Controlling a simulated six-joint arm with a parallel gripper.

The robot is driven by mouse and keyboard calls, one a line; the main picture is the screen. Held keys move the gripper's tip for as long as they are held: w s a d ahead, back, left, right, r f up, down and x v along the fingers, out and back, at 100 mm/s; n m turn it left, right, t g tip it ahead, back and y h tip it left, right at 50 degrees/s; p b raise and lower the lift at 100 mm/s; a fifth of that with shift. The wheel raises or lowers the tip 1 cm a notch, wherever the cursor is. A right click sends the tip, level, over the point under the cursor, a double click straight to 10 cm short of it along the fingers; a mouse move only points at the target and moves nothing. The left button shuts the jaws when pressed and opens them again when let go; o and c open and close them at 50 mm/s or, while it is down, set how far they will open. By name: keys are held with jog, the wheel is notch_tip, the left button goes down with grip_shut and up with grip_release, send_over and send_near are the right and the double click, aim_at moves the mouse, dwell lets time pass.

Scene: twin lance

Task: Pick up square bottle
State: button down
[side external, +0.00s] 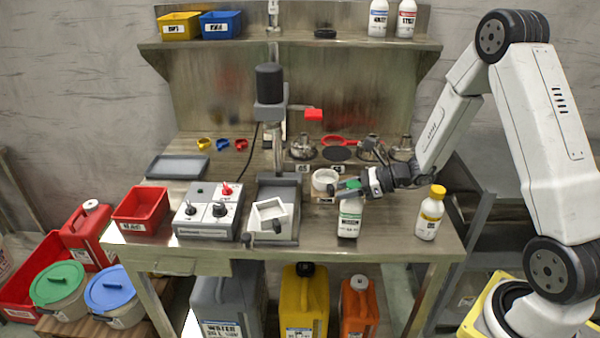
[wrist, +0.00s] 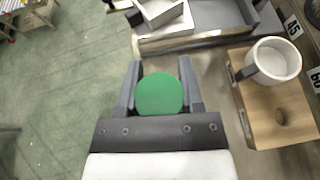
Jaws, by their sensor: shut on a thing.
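In the wrist view my gripper (wrist: 160,88) has a finger on each side of the bottle's round green cap (wrist: 160,95). The fingers are shut on the bottle. I cannot tell whether its base touches the bench.
A white bottle with a yellow cap (side external: 430,213) stands to the right. A white cup (side external: 325,180) sits on a wooden block (wrist: 268,120) close behind the gripper. A grey press (side external: 277,205) and a switch box (side external: 208,212) stand to the left. The bench front edge (side external: 300,260) is close.

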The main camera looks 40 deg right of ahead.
aim_at(342, 201)
jog(key=shift+r, duration=4.1)
jog(key=w+a+r+m+t+h, duration=0.2)
jog(key=a+r+m+h, duration=0.2)
jog(key=a, duration=0.3)
jog(key=shift+r+m+t+h, duration=0.3)
jog(key=shift+r+t, duration=0.1)
jog(key=shift+r, duration=0.3)
jog(key=shift+a, duration=0.1)
